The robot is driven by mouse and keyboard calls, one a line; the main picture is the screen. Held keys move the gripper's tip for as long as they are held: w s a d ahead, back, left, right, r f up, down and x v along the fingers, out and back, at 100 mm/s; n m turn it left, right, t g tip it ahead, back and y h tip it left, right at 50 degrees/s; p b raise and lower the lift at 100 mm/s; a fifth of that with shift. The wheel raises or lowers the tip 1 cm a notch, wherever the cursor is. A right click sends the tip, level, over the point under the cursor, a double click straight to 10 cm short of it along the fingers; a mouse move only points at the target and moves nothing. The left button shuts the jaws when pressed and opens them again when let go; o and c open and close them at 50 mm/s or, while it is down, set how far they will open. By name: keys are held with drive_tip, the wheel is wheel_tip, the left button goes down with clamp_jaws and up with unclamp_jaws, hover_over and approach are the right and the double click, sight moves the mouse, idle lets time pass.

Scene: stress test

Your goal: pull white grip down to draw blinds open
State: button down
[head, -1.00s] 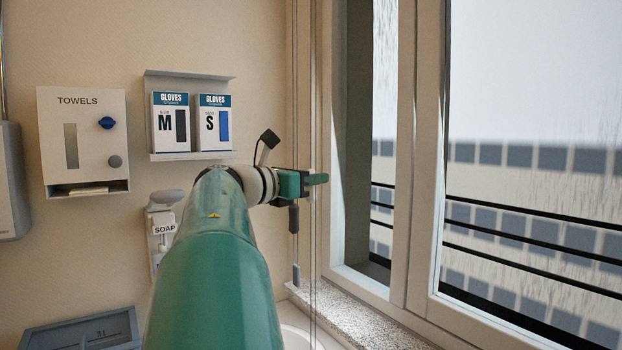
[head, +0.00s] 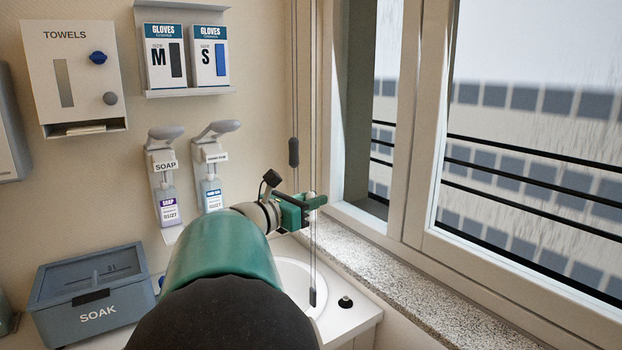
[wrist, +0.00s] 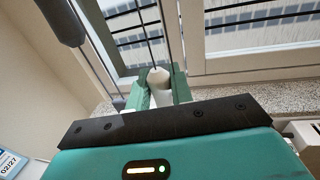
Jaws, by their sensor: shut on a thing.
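The white grip (wrist: 158,77) hangs on a cord in the wrist view, with its pale conical top between my two green fingers. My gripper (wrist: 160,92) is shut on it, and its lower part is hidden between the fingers. In the head view my gripper (head: 307,203) is in front of the window corner, over the white basin; the white grip is mostly hidden there. A dark grip (head: 294,152) hangs on a neighbouring cord, above and left of my gripper; it also shows large in the wrist view (wrist: 62,18).
A dark weight (head: 313,297) hangs on the cords below my gripper, by the basin (head: 298,275). A speckled sill (head: 400,275) and window frame (head: 411,170) are close on the right. Soap dispensers (head: 166,190), a glove rack (head: 187,92) and a soak box (head: 93,290) are left.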

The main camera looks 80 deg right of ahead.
drive_tip(key=shift+f, duration=0.35)
drive_tip(key=c, duration=1.3)
unclamp_jaws()
drive_tip(key=v, duration=1.3)
drive_tip(key=shift+w+a, duration=0.2)
drive_tip(key=shift+a, duration=0.15)
